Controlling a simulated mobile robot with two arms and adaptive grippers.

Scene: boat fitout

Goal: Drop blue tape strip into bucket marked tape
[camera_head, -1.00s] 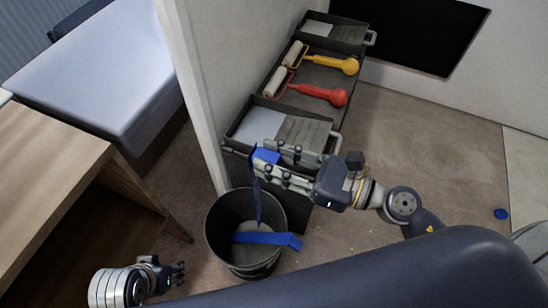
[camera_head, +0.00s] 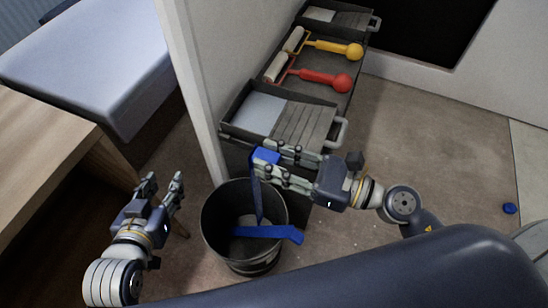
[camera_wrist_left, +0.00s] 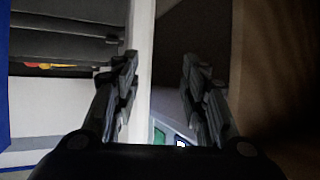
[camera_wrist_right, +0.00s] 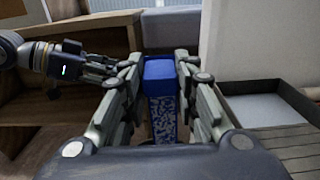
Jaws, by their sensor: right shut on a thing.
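My right gripper (camera_head: 263,160) is shut on a blue tape strip (camera_head: 257,203), holding its upper end above the far rim of the dark bucket (camera_head: 245,264). The strip hangs down into the bucket's opening. The right wrist view shows the strip (camera_wrist_right: 162,112) between the fingers. A second blue strip (camera_head: 270,233) lies across the bucket, its right end over the near right rim. No marking is readable on the bucket. My left gripper (camera_head: 162,184) is left of the bucket, open and empty; its spread fingers also show in the left wrist view (camera_wrist_left: 160,65).
A black shelf behind the bucket bears paint trays (camera_head: 252,112), a red-handled roller (camera_head: 318,78) and a yellow-handled roller (camera_head: 335,47). A white post (camera_head: 197,90) stands behind the bucket, a wooden bench (camera_head: 45,165) at left. A small blue piece (camera_head: 510,208) lies on open floor at right.

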